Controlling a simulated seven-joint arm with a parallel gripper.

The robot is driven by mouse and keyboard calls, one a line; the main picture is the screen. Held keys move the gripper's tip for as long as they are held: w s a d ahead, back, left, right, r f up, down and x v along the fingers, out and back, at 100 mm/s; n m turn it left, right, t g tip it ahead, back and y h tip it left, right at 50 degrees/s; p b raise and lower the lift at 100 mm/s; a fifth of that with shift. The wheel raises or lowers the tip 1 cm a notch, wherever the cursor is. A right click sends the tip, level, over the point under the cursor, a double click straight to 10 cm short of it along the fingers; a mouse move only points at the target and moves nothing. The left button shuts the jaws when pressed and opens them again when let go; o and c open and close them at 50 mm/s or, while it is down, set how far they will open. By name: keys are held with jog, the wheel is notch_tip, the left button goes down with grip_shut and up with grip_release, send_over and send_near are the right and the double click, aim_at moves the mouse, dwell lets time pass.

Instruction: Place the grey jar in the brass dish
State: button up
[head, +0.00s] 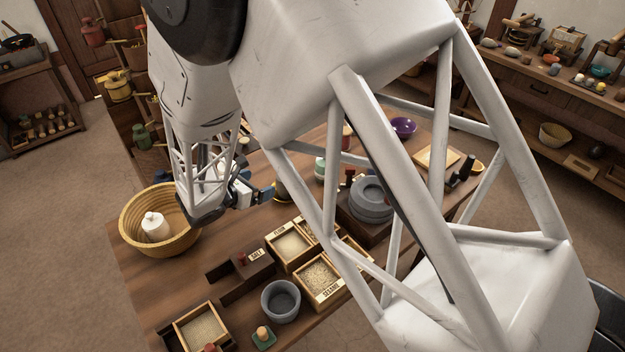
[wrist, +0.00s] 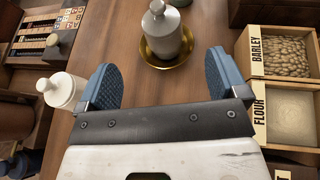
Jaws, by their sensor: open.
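The grey jar (wrist: 160,34), with a rounded knob on top, stands upright in the brass dish (wrist: 147,55) in the wrist view. The dish's golden rim shows around the jar's base. My gripper (wrist: 164,78) is open and empty, its two blue pads spread wide. The jar is beyond the fingertips, near the middle of the gap, and nothing touches it. In the head view my gripper (head: 264,190) is low over the table, and the jar and dish are mostly hidden behind it.
A white bottle (wrist: 62,91) is beside the left finger. Grain boxes, including barley (wrist: 287,52) and flour (wrist: 291,115), are to the right. A grey bowl (head: 280,302) is near the front edge.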

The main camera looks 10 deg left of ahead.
jog(key=s+d+r+m+g, duration=0.25)
jog(key=d+r+m, duration=0.3)
jog(key=d, duration=0.35)
jog(key=s+d+r+m+g, duration=0.1)
jog(key=d+r+m+g, duration=0.25)
jog(key=d+r, duration=0.4)
jog(key=s+d+r+m+g, duration=0.2)
jog(key=d+r+m, duration=0.25)
jog(key=d, duration=0.65)
jog(key=s+d+r+m+y, duration=0.3)
jog(key=s+d+m, duration=0.4)
jog(key=s, duration=0.3)
jog(key=s+d+r+m+y, duration=0.4)
jog(key=s+d+m, duration=0.3)
jog(key=s+m, duration=0.2)
jog(key=shift+s+r+g, duration=0.3)
jog(key=shift+s+r, duration=0.45)
jog(key=shift+s, duration=0.3)
